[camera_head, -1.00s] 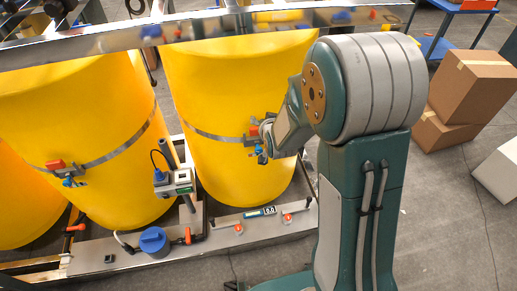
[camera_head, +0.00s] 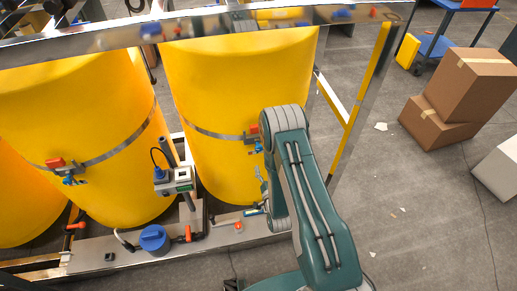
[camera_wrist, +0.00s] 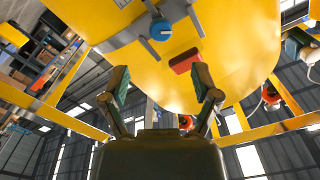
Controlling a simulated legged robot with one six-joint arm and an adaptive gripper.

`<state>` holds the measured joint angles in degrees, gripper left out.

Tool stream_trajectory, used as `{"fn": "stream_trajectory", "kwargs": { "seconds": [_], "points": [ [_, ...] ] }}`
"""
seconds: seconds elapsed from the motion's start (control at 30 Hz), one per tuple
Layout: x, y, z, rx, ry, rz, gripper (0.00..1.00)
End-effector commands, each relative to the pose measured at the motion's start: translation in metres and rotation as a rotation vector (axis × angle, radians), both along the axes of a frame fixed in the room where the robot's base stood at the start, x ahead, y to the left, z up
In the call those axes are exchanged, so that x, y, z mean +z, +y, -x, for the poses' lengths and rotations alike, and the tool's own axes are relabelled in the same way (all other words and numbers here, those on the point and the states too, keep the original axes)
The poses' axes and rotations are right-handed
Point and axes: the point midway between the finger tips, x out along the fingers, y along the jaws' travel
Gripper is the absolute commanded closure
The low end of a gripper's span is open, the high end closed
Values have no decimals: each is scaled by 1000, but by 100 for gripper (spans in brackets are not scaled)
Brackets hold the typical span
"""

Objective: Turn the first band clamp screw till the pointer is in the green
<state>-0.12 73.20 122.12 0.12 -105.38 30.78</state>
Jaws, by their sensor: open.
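Two yellow drums carry a steel band with a clamp, each with a red block and a blue knob. The right drum (camera_head: 235,90) has its clamp with a red block (camera_head: 250,138), partly behind my arm. The left drum's clamp has a red block (camera_head: 55,163) and blue knob (camera_head: 69,180). In the wrist view, a round blue knob with a pale mark (camera_wrist: 160,29) sits on a grey band, with a red block (camera_wrist: 185,61) beside it. My gripper (camera_wrist: 162,88) is open and empty, apart from both. In the head view, my gripper (camera_head: 262,190) is below the right clamp. No green zone is discernible.
A steel rail (camera_head: 210,24) runs across above the drums. A grey boxed device (camera_head: 174,182) stands between them. A blue-capped fitting (camera_head: 154,239) and orange-handled valve sit on the skid base (camera_head: 100,258). Cardboard boxes (camera_head: 440,125) are at right on open floor.

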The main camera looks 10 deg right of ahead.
Motion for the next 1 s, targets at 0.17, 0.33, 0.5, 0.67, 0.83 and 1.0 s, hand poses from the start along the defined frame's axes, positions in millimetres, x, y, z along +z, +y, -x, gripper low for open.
{"fn": "stream_trajectory", "kwargs": {
  "seconds": [0.17, 0.33, 0.5, 0.67, 0.83, 1.0],
  "points": [
    [2, 0, -27, 1, -5, 1, 21],
    [1, 0, -59, 0, -4, 1, 21],
    [1, 0, -86, 0, -2, 1, 21],
    [1, 0, -101, 0, 0, 1, 21],
    [1, 0, -105, 0, 0, 1, 21],
    [1, 0, -105, 1, 1, 1, 30]
  ]
}}
